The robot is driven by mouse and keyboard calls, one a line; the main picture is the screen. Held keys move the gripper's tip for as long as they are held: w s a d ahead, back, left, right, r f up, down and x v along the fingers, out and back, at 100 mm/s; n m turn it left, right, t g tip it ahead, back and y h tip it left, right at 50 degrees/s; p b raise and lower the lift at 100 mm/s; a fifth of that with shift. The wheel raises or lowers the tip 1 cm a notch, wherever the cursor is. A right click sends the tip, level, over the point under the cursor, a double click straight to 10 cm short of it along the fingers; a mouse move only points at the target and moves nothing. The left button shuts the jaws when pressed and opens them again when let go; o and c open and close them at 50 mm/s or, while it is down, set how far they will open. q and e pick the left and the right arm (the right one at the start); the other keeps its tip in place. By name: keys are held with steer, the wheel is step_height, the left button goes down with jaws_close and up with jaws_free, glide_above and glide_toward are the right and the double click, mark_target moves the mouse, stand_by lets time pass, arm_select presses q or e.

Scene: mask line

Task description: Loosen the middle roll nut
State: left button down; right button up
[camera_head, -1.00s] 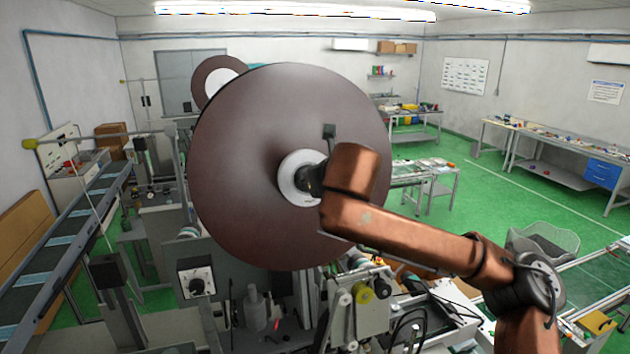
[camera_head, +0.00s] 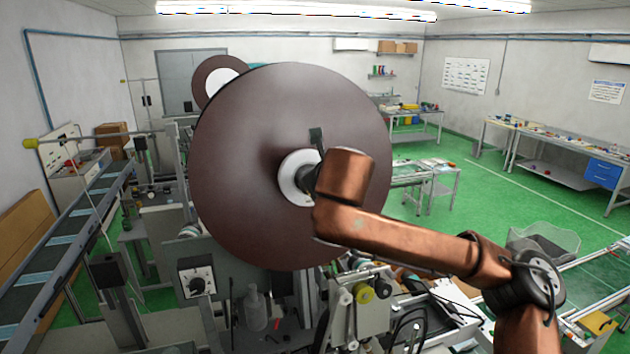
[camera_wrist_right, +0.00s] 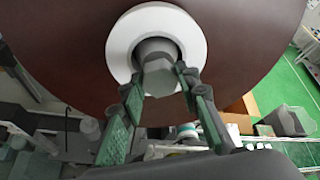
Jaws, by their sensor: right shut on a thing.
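The middle roll (camera_head: 250,130) is a large brown disc with a white core ring (camera_head: 293,190). The dark grey roll nut (camera_wrist_right: 158,76) sits at the centre of the ring (camera_wrist_right: 118,45) in the right wrist view. My right gripper (camera_wrist_right: 159,84) is shut on the nut, with one green-padded finger on each side of it. In the head view my brown right arm comes from the lower right, and its wrist hides the nut and most of the gripper. My left gripper is not in view.
A smaller roll with a white core (camera_head: 220,80) stands behind at the upper left. Machine parts, a control box with a knob (camera_head: 196,278) and a yellow-capped roller (camera_head: 364,294) crowd the space below the disc. A conveyor (camera_head: 70,240) runs along the left.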

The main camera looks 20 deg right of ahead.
steer(key=o, duration=0.8)
steer(key=shift+f, duration=0.3)
steer(key=o, duration=0.3)
steer(key=shift+r, duration=0.2)
steer(key=shift+o, duration=0.2)
steer(key=v, duration=1.2)
